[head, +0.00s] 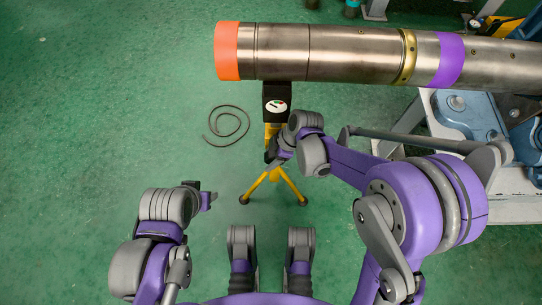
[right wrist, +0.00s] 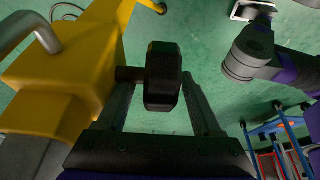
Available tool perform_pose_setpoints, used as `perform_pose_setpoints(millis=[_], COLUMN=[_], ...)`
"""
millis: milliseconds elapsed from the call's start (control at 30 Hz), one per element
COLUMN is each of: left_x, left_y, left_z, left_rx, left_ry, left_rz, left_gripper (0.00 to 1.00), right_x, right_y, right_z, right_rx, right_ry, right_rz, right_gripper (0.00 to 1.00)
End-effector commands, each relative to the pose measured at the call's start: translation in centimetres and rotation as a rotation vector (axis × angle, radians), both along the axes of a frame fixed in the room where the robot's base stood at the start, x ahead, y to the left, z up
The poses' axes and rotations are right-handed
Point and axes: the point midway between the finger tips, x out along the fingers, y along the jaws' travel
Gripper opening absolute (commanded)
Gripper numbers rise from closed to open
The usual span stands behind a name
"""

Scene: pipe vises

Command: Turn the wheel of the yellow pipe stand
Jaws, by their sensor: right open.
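The yellow pipe stand (head: 274,131) stands on three splayed legs under the orange-tipped end of a long metal pipe (head: 330,52). A black head with a dial sits on the stand. In the right wrist view the stand's yellow body (right wrist: 75,70) fills the left side, and its black wheel (right wrist: 163,85) sticks out from it on a short shaft. My right gripper (right wrist: 161,92) is open, with one finger on each side of the wheel. I cannot tell whether either finger touches it. In the head view my right gripper (head: 274,156) partly hides the wheel. My left gripper (head: 209,198) is off to the lower left, away from the stand.
A dark cable coil (head: 227,125) lies on the green floor left of the stand. A grey-white bench (head: 500,208) with blue vise parts (head: 470,107) stands at the right. The floor at the left is clear.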

Motion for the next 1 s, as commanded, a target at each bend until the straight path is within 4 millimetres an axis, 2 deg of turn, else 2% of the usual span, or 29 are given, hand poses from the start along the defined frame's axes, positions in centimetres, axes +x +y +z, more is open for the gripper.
perform_pose_setpoints(millis=[133, 500, 767, 1000], left_x=[0.00, 0.00, 0.01, 0.08], left_y=[0.00, 0.00, 0.00, 0.00], left_z=[0.03, 0.03, -0.02, -0.40], left_rx=[0.000, 0.000, 0.000, 0.000], left_ry=[0.000, 0.000, 0.000, 0.000], left_rz=[0.000, 0.000, 0.000, 0.000], left_gripper=[0.50, 0.50, 0.50, 0.50], right_x=[0.00, 0.00, 0.01, 0.03], right_y=[-0.01, -0.03, -0.06, -0.15], right_z=[0.03, 0.04, 0.04, 0.04], right_rx=[0.000, 0.000, 0.006, 0.079], right_ry=[0.000, 0.000, 0.000, 0.000], right_rz=[0.000, 0.000, -0.001, -0.003], right_gripper=[0.68, 0.01, 0.00, 0.00])
